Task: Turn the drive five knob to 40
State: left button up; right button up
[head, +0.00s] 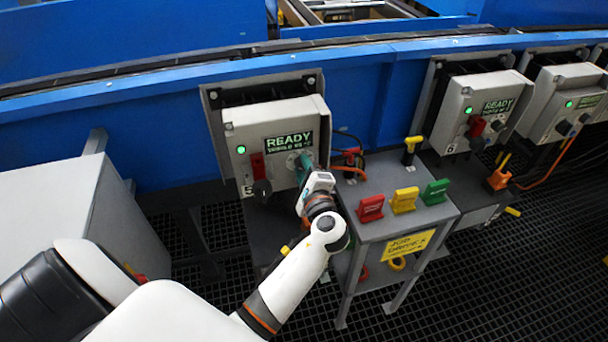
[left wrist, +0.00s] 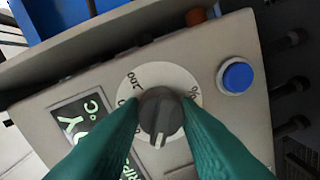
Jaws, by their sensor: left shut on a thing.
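The drive five box (head: 270,130) is a grey cabinet with a "5" at its lower left, a green light and a lit READY display (head: 289,142). My left gripper (head: 303,165) has teal fingers and reaches the box's right side; it hides the knob in the head view. In the left wrist view the dark grey knob (left wrist: 160,108) sits between the two teal fingers, which are shut on its sides. Its pale pointer line points down in that picture. The pale round dial (left wrist: 150,78) shows partly legible markings. The right gripper is not in view.
A blue button (left wrist: 237,77) is beside the dial. A red switch (head: 257,165) and a dark knob (head: 262,188) are on the box's front. A small grey table (head: 385,225) with red, yellow and green tags stands close to the right of my left arm. More drive boxes (head: 480,105) stand farther right.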

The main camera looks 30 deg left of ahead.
pick_arm(q)
jog(key=shift+f+n+b, duration=0.15)
jog(key=shift+n+b, duration=0.6)
jog(key=shift+n, duration=0.35)
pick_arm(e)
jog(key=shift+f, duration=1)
pick_arm(q)
jog(key=o, duration=1)
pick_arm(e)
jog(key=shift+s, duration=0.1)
